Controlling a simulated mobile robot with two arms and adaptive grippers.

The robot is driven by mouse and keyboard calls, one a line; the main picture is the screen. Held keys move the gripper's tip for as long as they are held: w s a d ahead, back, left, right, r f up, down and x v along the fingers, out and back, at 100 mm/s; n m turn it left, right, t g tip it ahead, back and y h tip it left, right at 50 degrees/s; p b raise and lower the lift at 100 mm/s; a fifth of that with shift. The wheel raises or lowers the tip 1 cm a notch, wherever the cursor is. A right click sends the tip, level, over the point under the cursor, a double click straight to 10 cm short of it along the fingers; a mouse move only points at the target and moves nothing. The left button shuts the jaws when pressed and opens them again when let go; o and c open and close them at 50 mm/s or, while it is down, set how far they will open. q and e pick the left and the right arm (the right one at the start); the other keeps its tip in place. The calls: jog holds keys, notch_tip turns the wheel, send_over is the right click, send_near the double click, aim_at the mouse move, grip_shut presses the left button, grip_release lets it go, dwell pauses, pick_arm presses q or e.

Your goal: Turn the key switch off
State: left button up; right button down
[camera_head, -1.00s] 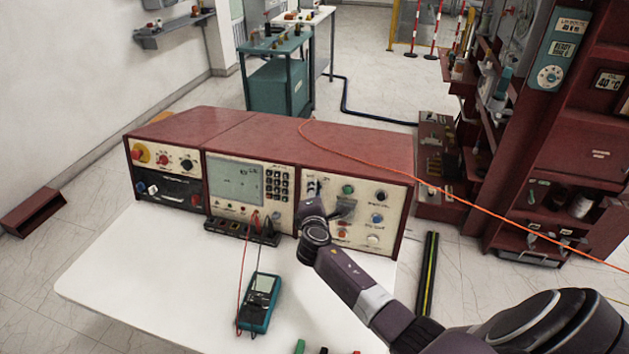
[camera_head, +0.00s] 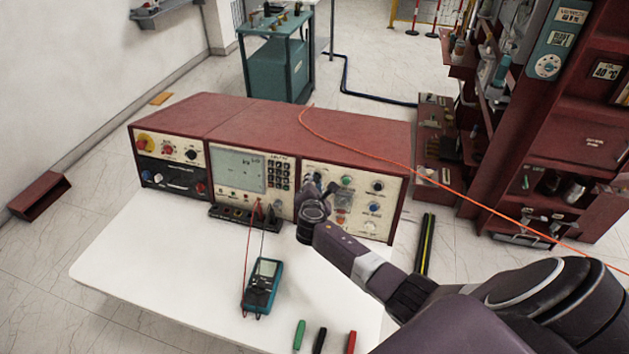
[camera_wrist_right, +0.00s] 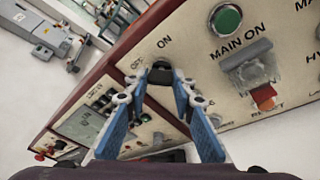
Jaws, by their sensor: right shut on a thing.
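The key switch (camera_wrist_right: 160,72) shows in the right wrist view as a black knob on the cream panel. The OFF and ON labels are printed beside it. My right gripper (camera_wrist_right: 160,88) has its blue-padded fingers on both sides of the knob, shut on it. In the head view my right gripper (camera_head: 324,190) is at the upper left of the console's right-hand panel (camera_head: 373,191). The wrist hides most of the switch there. My left gripper is in neither view.
A green MAIN ON button (camera_wrist_right: 227,19) and a red button under a clear cover (camera_wrist_right: 264,97) are close to the switch. An orange cable (camera_head: 400,165) crosses the console top. A multimeter (camera_head: 261,287) lies on the white table (camera_head: 150,260). Red shelving (camera_head: 560,130) stands at right.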

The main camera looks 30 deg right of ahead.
jog(key=shift+f, duration=0.1)
jog(key=c, duration=1.6)
grip_release()
jog(key=shift+v, duration=6.05)
